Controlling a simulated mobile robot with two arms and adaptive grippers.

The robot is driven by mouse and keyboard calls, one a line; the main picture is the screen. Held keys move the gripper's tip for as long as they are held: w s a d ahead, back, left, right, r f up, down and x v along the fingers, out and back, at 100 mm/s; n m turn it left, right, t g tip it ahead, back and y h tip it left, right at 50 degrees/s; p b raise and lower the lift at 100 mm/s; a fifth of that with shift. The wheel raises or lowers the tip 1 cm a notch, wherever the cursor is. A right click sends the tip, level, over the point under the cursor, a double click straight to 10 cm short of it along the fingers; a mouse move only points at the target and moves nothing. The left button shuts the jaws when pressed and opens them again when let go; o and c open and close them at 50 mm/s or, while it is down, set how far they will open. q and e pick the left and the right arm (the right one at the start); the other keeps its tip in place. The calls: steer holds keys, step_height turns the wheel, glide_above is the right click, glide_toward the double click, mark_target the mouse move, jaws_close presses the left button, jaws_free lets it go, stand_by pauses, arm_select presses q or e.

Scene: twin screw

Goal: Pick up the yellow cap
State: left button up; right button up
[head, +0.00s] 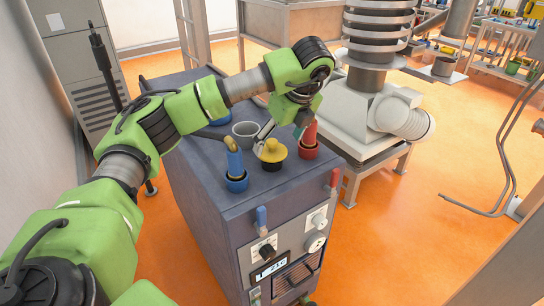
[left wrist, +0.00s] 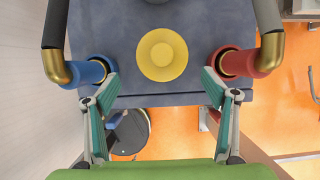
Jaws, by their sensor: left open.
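The yellow cap (head: 271,150) sits upright on a dark round base on top of the grey-blue cabinet (head: 215,185). In the left wrist view the yellow cap (left wrist: 162,55) is round, with a raised middle, and lies beyond the fingertips, roughly centred between them. My left gripper (head: 283,132) is open and empty, just above and beside the cap. In the left wrist view its two fingers (left wrist: 160,82) are spread wide, with no contact on the cap visible. My right gripper is not in view.
A blue-sleeved connector (head: 235,163) stands left of the cap and a red-sleeved one (head: 309,137) stands right, both close to the fingers. A grey cup-like port (head: 245,130) is behind. A white machine (head: 372,115) stands behind right.

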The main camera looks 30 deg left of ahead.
mark_target(272, 150)
arm_select(q)
steer(key=shift+x, duration=0.9)
steer(key=shift+w+a+f+p, duration=0.25)
steer(key=shift+a+p, duration=0.1)
steer(key=shift+p, duration=0.25)
steer(key=p+x, duration=0.1)
steer(key=x, duration=0.1)
steer(key=p+x, duration=0.1)
steer(key=shift+w+a+f, duration=0.15)
steer(key=shift+w+a, duration=0.1)
steer(key=shift+a, duration=0.25)
steer(key=shift+w+a+f, duration=0.1)
steer(key=shift+a+f, duration=0.05)
steer(key=shift+f, duration=0.3)
steer(key=c, duration=1.3)
steer(key=shift+c, duration=0.2)
